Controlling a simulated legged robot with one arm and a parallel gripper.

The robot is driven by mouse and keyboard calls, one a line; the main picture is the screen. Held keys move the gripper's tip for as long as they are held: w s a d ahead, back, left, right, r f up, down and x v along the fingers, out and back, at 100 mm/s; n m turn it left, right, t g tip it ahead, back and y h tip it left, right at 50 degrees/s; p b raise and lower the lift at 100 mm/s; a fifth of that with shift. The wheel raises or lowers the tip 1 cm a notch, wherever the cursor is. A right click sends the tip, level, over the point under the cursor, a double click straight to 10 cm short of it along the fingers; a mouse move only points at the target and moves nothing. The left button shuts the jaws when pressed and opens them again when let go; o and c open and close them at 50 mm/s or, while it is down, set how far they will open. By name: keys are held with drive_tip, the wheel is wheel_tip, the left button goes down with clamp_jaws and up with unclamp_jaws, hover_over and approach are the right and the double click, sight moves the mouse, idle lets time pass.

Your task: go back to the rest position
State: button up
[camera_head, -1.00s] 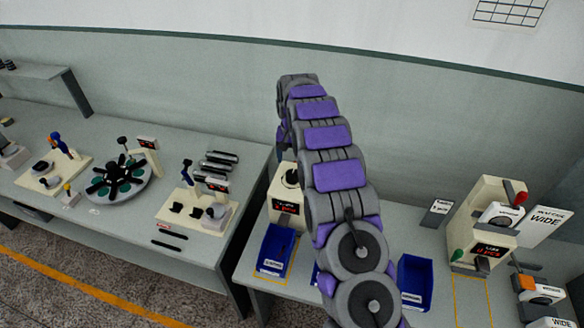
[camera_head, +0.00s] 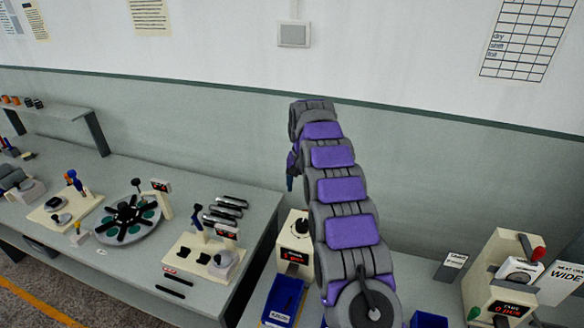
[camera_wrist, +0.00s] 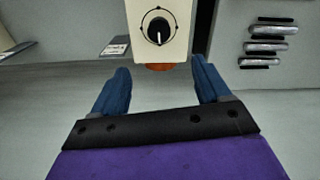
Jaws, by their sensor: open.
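My gripper (camera_wrist: 158,92) shows in the wrist view with its two blue fingers spread wide apart and nothing between them. A cream machine with a black dial (camera_wrist: 159,28) stands just beyond the fingertips in that view, apart from them as far as I can tell. In the head view my purple and grey arm rises in front of the bench, and its far end is up against the wall background. The cream machine (camera_head: 293,250) is partly behind the arm there. The gripper is mostly hidden behind the arm in the head view.
A blue bin (camera_head: 284,300) sits below the cream machine. The left bench holds a round turntable (camera_head: 127,218), a cream fixture (camera_head: 205,258) and several dark rods (camera_head: 222,212). Another cream machine (camera_head: 497,280) stands at right.

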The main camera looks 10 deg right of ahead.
drive_tip(key=s+a+r+n+g+b, duration=0.1)
drive_tip(key=s+a+r+b, duration=0.15)
drive_tip(key=s, duration=0.95)
drive_tip(key=s+a+r+n+b, duration=0.15)
drive_tip(key=s+r, duration=0.25)
drive_tip(key=s, duration=0.8)
drive_tip(key=s+f+b, duration=0.1)
drive_tip(key=s+f, duration=0.2)
drive_tip(key=s, duration=0.6)
drive_tip(key=s+f+n+b, duration=0.1)
drive_tip(key=s+f, duration=0.1)
drive_tip(key=s, duration=0.8)
drive_tip(key=s+f+b, duration=0.2)
drive_tip(key=s+f, duration=0.1)
drive_tip(key=s, duration=0.7)
drive_tip(key=shift+s+a+f+n+g, duration=0.25)
drive_tip(key=shift+a+f+n+g, duration=0.05)
drive_tip(key=shift+a+n+g, duration=0.1)
